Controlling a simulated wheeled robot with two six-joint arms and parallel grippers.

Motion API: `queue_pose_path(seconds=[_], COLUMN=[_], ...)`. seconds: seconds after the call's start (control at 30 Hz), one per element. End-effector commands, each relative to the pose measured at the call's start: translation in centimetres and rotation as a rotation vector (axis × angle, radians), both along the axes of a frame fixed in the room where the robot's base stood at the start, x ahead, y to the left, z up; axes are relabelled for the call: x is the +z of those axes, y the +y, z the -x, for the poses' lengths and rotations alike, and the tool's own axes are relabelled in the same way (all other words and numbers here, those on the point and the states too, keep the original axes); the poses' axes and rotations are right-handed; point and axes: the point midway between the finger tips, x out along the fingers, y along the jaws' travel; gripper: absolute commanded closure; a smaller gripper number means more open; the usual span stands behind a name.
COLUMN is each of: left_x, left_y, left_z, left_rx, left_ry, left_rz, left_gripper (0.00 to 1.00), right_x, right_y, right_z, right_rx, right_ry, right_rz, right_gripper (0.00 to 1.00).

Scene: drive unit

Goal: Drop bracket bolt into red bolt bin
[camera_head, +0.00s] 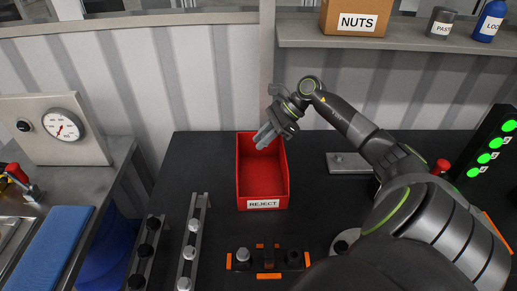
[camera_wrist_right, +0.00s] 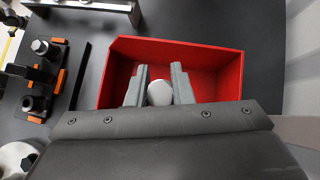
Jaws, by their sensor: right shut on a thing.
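The red bin (camera_head: 262,172), labelled REJECT, stands on the dark bench top near the middle of the head view. Its visible floor looks empty. My right gripper (camera_head: 265,136) is above the back rim of this bin. In the right wrist view the two fingers (camera_wrist_right: 160,90) are shut on a pale round-headed bolt (camera_wrist_right: 160,93), with the red bin (camera_wrist_right: 225,70) behind and below it. The bolt's shank is hidden in that view, and the head view does not show the bolt clearly. My left gripper is not in view.
A black fixture with orange clamps (camera_head: 268,257) sits in front of the bin. Rails with round pieces (camera_head: 192,240) stand to its left. A metal plate (camera_head: 349,163) lies to the right. A shelf (camera_head: 420,44) overhangs the back, holding a NUTS box (camera_head: 355,17).

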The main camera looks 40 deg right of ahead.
Motion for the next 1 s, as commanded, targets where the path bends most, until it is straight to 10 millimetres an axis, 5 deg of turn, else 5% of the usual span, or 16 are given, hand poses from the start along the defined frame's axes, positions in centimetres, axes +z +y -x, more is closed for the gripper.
queue_pose_path(seconds=[0.07,0.1,0.27,0.67,1.0], left_x=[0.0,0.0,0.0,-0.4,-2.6], left_y=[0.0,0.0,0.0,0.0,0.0], left_z=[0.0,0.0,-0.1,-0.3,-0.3], left_rx=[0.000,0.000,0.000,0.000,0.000], left_ry=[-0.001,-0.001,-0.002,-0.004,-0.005], left_rz=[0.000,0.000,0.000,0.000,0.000], left_gripper=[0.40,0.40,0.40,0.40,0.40], right_x=[0.0,0.0,0.0,0.4,3.5], right_y=[0.0,0.0,0.0,-0.6,-3.5], right_z=[0.0,0.0,0.0,0.2,1.6], right_rx=[0.000,0.000,0.000,-0.001,-0.001], right_ry=[0.000,0.000,0.000,0.000,0.000], right_rz=[0.000,0.000,0.000,0.003,0.004], right_gripper=[1.00,0.76,0.55,0.54,0.54])
